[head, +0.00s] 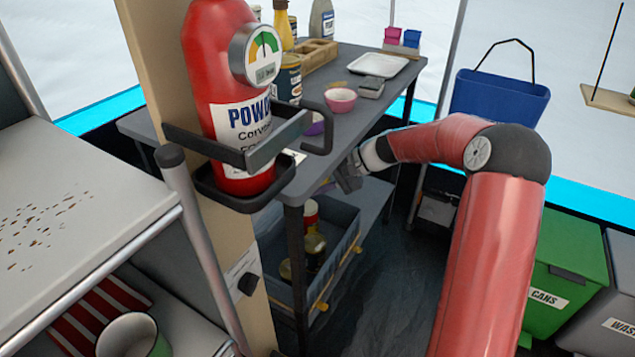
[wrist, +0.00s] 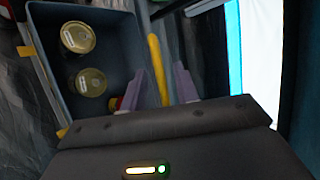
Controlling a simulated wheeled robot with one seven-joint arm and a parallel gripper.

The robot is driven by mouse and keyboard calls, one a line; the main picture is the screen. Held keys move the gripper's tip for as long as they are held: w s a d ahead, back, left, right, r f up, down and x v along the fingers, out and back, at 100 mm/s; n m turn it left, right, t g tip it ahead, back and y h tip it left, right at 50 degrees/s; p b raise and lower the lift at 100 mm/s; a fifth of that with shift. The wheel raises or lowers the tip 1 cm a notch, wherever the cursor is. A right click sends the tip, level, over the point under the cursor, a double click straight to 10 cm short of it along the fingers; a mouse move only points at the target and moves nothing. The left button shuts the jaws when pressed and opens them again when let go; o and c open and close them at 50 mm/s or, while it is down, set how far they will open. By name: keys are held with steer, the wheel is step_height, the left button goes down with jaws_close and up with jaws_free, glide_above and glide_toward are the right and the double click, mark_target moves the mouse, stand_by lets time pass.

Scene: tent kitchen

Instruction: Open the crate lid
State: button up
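The grey-blue crate (head: 345,262) stands on the lower shelf of the dark table, with its top open to view. In the wrist view the crate (wrist: 112,28) holds two round gold-topped jars (wrist: 77,37). I cannot make out a separate lid. A yellow bar (wrist: 157,72) runs along the crate's near side. My gripper (wrist: 159,82) is open, its two fingers apart. The bar appears in the gap between them; whether they touch it I cannot tell. In the head view my gripper (head: 349,178) is by the table edge, above the crate, its fingers unclear.
The table top (head: 345,125) overhangs the crate and carries a pink bowl (head: 341,100) and a white tray (head: 378,65). A red extinguisher (head: 225,95) on a post hides part of the table.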

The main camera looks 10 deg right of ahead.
steer(key=v, duration=0.8)
